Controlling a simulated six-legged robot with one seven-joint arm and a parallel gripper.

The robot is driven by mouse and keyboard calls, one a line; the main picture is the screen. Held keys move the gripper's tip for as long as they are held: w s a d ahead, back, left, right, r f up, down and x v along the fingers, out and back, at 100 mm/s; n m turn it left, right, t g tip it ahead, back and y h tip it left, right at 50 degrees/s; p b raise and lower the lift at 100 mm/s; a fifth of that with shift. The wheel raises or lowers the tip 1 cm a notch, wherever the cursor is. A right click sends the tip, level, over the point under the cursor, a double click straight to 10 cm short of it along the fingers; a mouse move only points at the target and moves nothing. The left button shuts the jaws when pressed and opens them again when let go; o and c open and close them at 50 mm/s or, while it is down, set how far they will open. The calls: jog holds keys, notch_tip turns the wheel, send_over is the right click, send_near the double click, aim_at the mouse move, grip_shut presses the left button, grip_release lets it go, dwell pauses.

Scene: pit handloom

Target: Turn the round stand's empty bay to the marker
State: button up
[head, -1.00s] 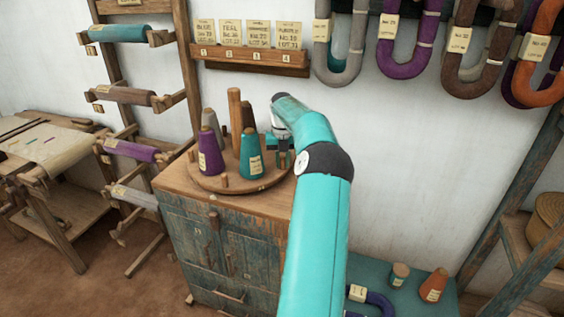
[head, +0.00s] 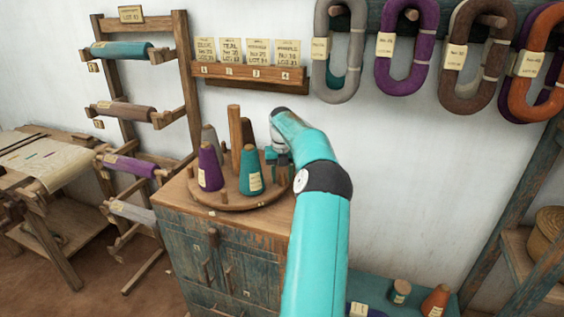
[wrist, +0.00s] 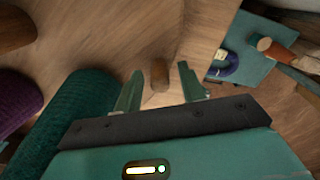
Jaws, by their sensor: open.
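The round wooden stand (head: 237,202) sits on the cabinet top, with a tall centre post (head: 235,140). A purple cone (head: 209,168) stands at its front left and a teal cone (head: 251,171) at its front right. A grey cone (head: 211,138) and a dark cone, mostly hidden, stand behind. My gripper (head: 281,168) is low at the stand's right side, partly hidden by my arm. In the wrist view my gripper (wrist: 160,88) is open, with a short wooden peg (wrist: 160,75) between or just beyond its fingertips; contact is unclear. I cannot make out the marker or the empty bay clearly.
The worn blue cabinet (head: 225,255) carries the stand. A label rack (head: 250,75) and hanging yarn hanks (head: 410,45) are on the wall behind. A yarn-roll rack (head: 120,110) stands left. An orange cone (head: 435,300) is on a low teal surface at right.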

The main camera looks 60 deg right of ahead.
notch_tip(320, 180, up, 10)
jog(key=shift+r, duration=1.6)
